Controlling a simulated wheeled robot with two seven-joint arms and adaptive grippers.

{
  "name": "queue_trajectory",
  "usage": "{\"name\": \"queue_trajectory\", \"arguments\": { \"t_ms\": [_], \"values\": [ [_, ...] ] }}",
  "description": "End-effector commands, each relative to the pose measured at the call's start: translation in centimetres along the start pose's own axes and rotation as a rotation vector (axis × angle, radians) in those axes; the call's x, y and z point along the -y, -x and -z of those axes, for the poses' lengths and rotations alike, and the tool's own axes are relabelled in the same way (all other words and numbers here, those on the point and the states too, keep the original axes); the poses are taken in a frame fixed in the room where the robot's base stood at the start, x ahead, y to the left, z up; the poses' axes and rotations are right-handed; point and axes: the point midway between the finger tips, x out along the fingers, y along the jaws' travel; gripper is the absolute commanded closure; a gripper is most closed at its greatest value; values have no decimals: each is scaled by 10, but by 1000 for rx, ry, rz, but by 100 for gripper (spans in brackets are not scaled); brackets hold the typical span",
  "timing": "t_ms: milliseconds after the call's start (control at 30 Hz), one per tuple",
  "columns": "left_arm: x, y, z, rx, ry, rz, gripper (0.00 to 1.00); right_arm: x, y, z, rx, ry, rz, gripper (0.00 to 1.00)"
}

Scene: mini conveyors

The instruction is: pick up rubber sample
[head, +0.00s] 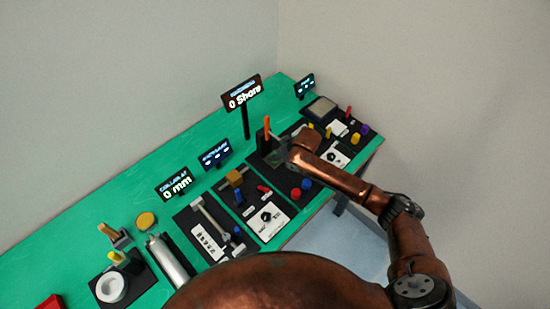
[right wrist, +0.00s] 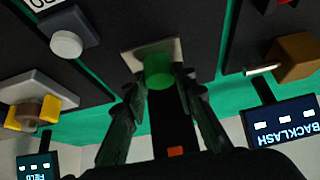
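A green cylinder (right wrist: 158,70), which looks like the rubber sample, stands on a small pale square plate (right wrist: 134,60) in the right wrist view. My right gripper (right wrist: 161,86) has its two dark fingers on either side of the cylinder, with a narrow gap visible, so it looks open around it. In the head view my right gripper (head: 279,154) is at the black station with the orange-topped post (head: 267,124), and the sample is not clear there, being small and partly covered by the gripper. My left gripper is not in view.
A "0 Shore" display (head: 242,94) stands behind the station on the green table (head: 150,190). A panel with a tan block (head: 234,178) and a dial lies to the left. Yellow and purple knobs (head: 364,130) are at the right. A backlash display (right wrist: 284,122) is close by.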

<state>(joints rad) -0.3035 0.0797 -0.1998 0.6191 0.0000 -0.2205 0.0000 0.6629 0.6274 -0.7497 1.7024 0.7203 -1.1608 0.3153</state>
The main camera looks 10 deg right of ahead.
Motion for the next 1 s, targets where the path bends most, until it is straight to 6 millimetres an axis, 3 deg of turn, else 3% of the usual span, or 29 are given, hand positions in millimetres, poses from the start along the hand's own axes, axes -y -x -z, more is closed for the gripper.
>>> {"name": "queue_trajectory", "arguments": {
  "t_ms": [300, 667, 867, 1000],
  "values": [
    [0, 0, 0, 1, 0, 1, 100, 0, 0, 0, 0, 0, 0, 99],
    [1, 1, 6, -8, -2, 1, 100, 0, 10, 7, -2, 0, 0, 99],
    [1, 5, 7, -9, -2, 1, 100, 3, 38, 16, -1, 2, 1, 99],
    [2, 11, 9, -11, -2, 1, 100, 11, 77, 13, -2, 3, -1, 99]
  ]
}}
